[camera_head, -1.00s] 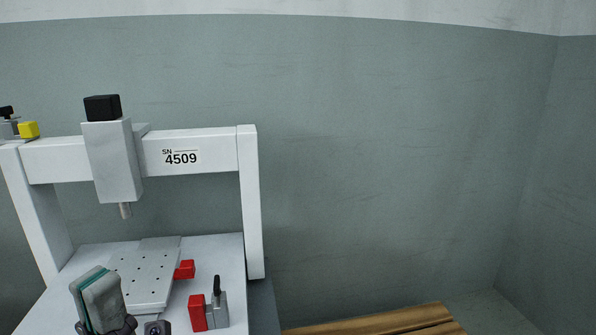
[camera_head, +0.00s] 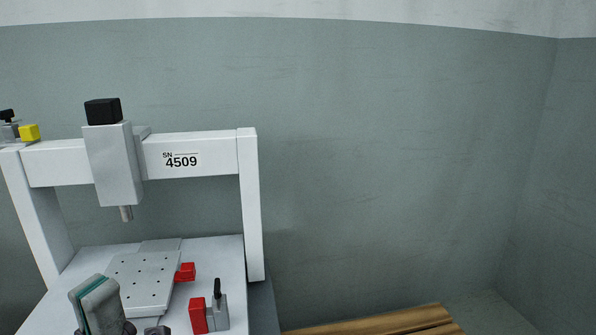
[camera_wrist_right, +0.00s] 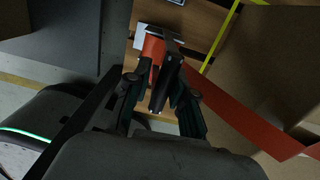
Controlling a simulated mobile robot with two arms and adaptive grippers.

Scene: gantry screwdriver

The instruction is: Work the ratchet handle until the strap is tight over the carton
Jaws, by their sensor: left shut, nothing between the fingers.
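In the right wrist view, a ratchet (camera_wrist_right: 165,45) with a dark handle (camera_wrist_right: 163,84) sits on an orange-red strap (camera_wrist_right: 245,110). The strap runs off to the lower right alongside a brown carton (camera_wrist_right: 262,62). My right gripper (camera_wrist_right: 160,80) has one finger on each side of the dark handle. I cannot tell whether both fingers press on it. My left gripper (camera_head: 97,304) shows at the lower left of the head view, shut and empty, cut off by the bottom edge. The ratchet, strap and carton are not in the head view.
A white gantry machine (camera_head: 210,157) labelled 4509 stands at the left of the head view, with a perforated plate (camera_head: 145,282) and red-marked clamps (camera_head: 198,313) on its bed. Wooden boards (camera_head: 380,322) lie at the bottom.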

